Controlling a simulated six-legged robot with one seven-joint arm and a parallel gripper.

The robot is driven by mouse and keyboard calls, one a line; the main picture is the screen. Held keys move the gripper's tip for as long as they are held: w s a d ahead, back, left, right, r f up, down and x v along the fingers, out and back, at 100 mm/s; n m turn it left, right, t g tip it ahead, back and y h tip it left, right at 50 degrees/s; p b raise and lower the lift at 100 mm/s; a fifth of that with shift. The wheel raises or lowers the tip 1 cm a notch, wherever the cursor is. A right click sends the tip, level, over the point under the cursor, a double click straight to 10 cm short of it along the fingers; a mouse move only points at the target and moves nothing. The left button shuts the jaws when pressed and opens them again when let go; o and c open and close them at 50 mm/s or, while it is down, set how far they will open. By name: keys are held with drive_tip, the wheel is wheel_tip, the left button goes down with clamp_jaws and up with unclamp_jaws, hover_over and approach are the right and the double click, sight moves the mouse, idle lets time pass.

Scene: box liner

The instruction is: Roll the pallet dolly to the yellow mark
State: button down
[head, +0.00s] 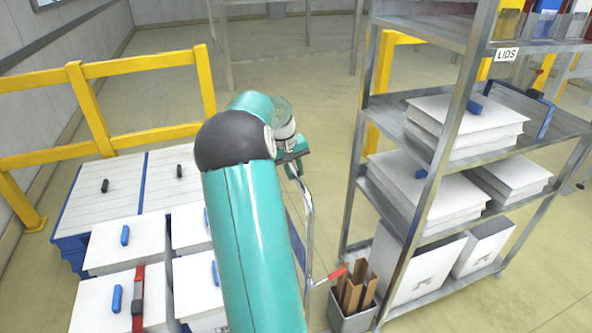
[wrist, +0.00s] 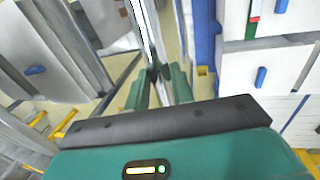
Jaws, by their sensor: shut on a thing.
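The pallet dolly's metal push handle (head: 309,225) rises between the stacked white boxes and the shelf rack, bending over at its top. My gripper (head: 293,160) is at the top of this handle, partly hidden behind my own teal arm. In the wrist view my gripper (wrist: 160,88) has both fingers closed around the bright metal bar (wrist: 148,35). A blue edge, seemingly the dolly's deck (head: 296,240), shows beside the handle; most of the deck is hidden. No yellow floor mark can be clearly made out; a small yellow patch (wrist: 205,72) by the blue edge is unclear.
White boxes with blue handles (head: 122,235) stand at left, near white-topped blue bins (head: 85,205). A yellow railing (head: 140,65) is behind them. A metal rack (head: 440,150) stands close at right, with a bin of cardboard (head: 352,312) at its foot.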

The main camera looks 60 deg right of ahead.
drive_tip(key=shift+w+a, duration=1.25)
drive_tip(key=c, duration=1.5)
unclamp_jaws()
drive_tip(key=shift+o, duration=1.3)
drive_tip(key=shift+s+d, duration=0.2)
drive_tip(key=shift+d, duration=0.05)
drive_tip(key=shift+s+d, duration=0.35)
drive_tip(key=shift+s, duration=0.15)
drive_tip(key=shift+w+a, duration=0.15)
drive_tip(key=shift+w, duration=0.1)
wheel_tip(320, 180, up, 14)
drive_tip(key=w+a, duration=0.1)
drive_tip(key=a, duration=0.1)
drive_tip(key=shift+w+f, duration=0.2)
drive_tip(key=shift+w, duration=0.2)
drive_tip(key=shift+d, duration=0.1)
